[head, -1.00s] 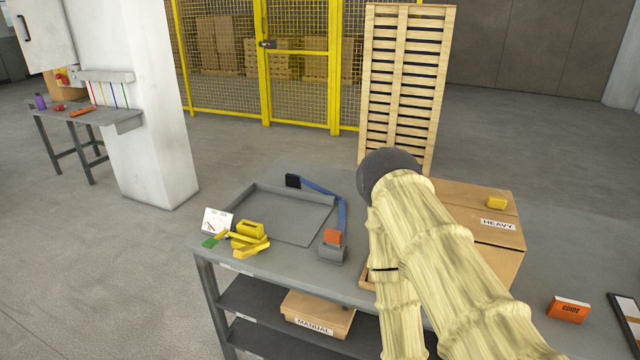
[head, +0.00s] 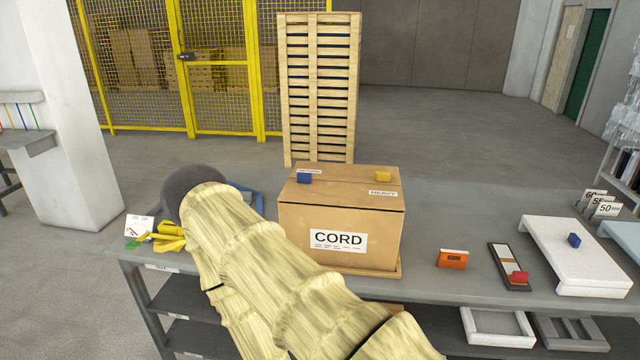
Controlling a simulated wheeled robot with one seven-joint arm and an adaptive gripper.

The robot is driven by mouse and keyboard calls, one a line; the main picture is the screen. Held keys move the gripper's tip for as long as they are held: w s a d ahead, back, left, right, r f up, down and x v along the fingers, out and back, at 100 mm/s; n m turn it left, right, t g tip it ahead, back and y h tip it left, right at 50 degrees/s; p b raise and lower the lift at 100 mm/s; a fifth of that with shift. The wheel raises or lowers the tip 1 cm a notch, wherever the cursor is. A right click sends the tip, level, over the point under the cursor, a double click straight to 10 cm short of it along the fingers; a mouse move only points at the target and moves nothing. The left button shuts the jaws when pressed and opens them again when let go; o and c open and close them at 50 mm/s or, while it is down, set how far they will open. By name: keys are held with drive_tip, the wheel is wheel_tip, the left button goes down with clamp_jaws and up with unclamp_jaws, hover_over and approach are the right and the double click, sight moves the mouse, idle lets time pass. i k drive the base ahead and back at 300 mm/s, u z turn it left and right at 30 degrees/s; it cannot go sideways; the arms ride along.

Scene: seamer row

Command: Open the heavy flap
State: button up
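A brown cardboard box (head: 293,222) labelled CORD stands on the grey bench, its top closed. The box rests on a thin wooden tray (head: 385,272). My sleeved arm crosses in front of the box's lower left and hides part of it. My gripper is not in view.
Yellow pieces (head: 168,238) lie to the left. A pallet stack (head: 318,90) stands behind.

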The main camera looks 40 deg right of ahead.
sight(301, 189)
drive_tip(key=k, duration=0.4)
drive_tip(key=z, duration=1.2)
drive_tip(key=i, duration=0.45)
